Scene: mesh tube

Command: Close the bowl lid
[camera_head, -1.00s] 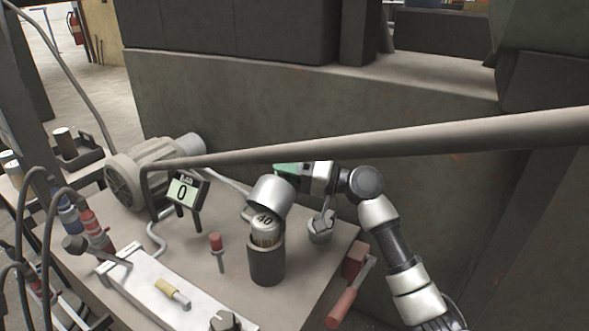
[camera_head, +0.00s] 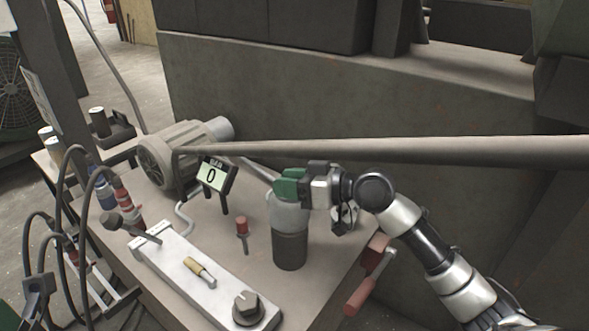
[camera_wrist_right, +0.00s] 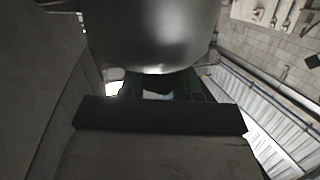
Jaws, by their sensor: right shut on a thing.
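The bowl (camera_head: 290,250) is a dark upright cylinder on the table. Its light grey metal lid (camera_head: 288,214) sits over its top, in line with it; whether it is fully seated I cannot tell. My right gripper (camera_head: 284,188), green and black, is at the top of the lid and shut on it. In the right wrist view the rounded metal lid (camera_wrist_right: 152,35) fills the upper middle, against the dark gripper. The fingertips are mostly hidden there. My left gripper is not in view.
A grey pipe (camera_head: 420,150) crosses just above my right arm. A display reading 0 (camera_head: 213,175) and a motor (camera_head: 185,155) stand left of the bowl. A red-capped pin (camera_head: 242,226), a knob (camera_head: 248,308) and a red-handled lever (camera_head: 368,275) are nearby.

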